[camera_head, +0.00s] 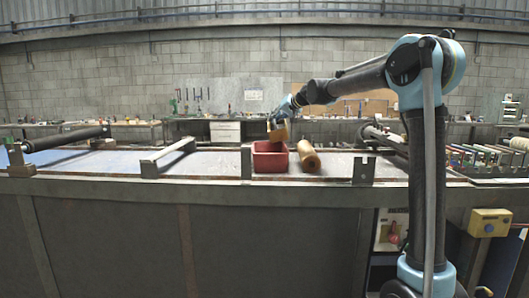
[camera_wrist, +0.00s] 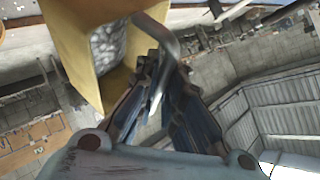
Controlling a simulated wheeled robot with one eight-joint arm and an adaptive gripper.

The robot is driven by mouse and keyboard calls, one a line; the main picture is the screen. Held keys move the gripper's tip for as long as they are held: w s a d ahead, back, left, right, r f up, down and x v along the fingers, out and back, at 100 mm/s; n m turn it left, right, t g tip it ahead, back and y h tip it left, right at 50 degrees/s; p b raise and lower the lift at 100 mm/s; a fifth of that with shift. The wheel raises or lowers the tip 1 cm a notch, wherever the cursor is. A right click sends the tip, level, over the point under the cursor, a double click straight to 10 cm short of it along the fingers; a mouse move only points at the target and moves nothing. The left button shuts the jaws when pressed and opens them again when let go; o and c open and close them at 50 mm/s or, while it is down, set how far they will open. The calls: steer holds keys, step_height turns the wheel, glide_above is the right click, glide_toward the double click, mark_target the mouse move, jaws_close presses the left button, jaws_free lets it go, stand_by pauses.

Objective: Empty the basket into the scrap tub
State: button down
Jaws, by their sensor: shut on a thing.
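A yellow-tan basket (camera_head: 278,132) hangs from my gripper (camera_head: 284,112) directly above the red scrap tub (camera_head: 270,160) in the head view. In the wrist view the basket (camera_wrist: 78,32) is large at the upper left and looks tilted. Grey, lumpy material (camera_wrist: 108,46) shows inside it. The jaws of my gripper (camera_wrist: 168,72) are shut on its grey curved handle (camera_wrist: 165,38). The tub stands upright on the bench; its contents are hidden.
A tan cylinder (camera_head: 308,157) lies on the bench close to the tub's right side. Metal brackets (camera_head: 247,163) stand along the front edge. The pale bench top (camera_head: 215,163) left of the tub has free room.

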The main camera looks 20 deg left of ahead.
steer(key=shift+s+a, duration=0.1)
steer(key=shift+s, duration=0.25)
steer(key=shift+s+n+t, duration=0.15)
steer(key=shift+n+t, duration=0.15)
steer(key=shift+s+a, duration=0.15)
steer(key=shift+s, duration=0.1)
steer(key=shift+s+a+r+n+t+p, duration=0.15)
steer(key=shift+s+r+n+t+p, duration=0.15)
steer(key=shift+s+n+t, duration=0.25)
steer(key=shift+w+f, duration=0.1)
steer(key=shift+s+f+n+t, duration=0.2)
steer(key=shift+f+n+t, duration=0.25)
steer(key=shift+n+t, duration=0.2)
steer(key=shift+s+a+r+n+t, duration=0.1)
steer(key=shift+s+r+n+t, duration=0.15)
steer(key=shift+n+t, duration=0.25)
